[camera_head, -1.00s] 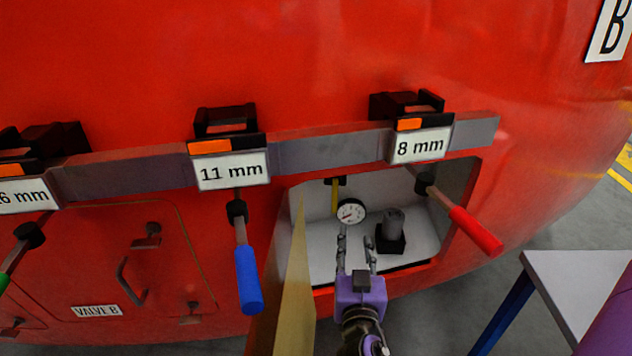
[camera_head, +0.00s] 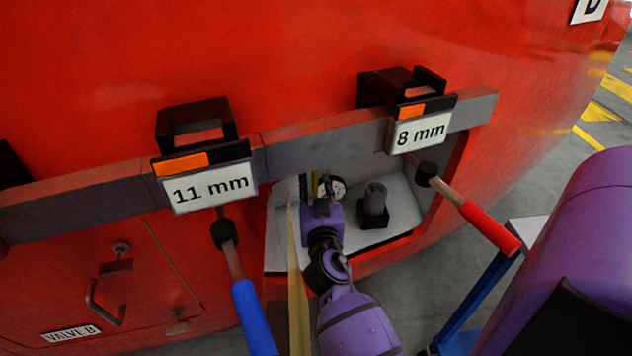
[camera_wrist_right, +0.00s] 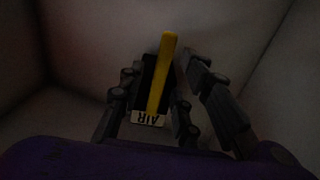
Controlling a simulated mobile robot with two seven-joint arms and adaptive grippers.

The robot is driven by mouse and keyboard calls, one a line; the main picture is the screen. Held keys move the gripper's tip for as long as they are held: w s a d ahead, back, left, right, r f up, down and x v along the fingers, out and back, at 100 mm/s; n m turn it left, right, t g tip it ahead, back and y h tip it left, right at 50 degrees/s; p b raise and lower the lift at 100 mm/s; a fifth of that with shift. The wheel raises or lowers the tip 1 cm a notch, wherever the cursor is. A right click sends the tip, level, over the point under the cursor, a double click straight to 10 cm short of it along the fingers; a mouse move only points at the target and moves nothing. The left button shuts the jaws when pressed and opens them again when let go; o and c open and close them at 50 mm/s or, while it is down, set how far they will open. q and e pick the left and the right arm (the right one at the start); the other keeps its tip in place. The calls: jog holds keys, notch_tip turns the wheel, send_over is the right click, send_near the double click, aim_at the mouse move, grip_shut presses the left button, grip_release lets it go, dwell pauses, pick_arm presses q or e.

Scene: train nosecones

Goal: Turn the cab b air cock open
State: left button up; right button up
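The air cock's yellow handle (camera_head: 315,179) is inside the white recess (camera_head: 399,208) in the red nosecone, left of the gauge. My right gripper (camera_head: 319,187) reaches into the recess, and its body partly hides the handle and gauge. In the right wrist view the yellow handle (camera_wrist_right: 167,60) stands nearly upright on a dark body, with a white "AIR" label (camera_wrist_right: 149,118) below. The right gripper's fingers (camera_wrist_right: 160,78) are open, one on each side of the handle, with gaps visible. I cannot tell how deep the handle sits between them. My left gripper is not in view.
A round gauge (camera_head: 336,188) and a grey cylinder on a black base (camera_head: 374,205) share the recess. A blue-handled tool (camera_head: 251,312) and a red-handled tool (camera_head: 490,227) hang from the rail (camera_head: 310,148) close by.

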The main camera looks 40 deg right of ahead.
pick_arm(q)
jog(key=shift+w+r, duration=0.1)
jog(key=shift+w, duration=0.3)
pick_arm(e)
jog(key=shift+w+d, duration=0.1)
grip_shut()
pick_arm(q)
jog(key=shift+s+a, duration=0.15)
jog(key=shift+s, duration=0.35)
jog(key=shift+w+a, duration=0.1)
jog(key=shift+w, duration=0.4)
pick_arm(e)
jog(key=shift+d, duration=0.1)
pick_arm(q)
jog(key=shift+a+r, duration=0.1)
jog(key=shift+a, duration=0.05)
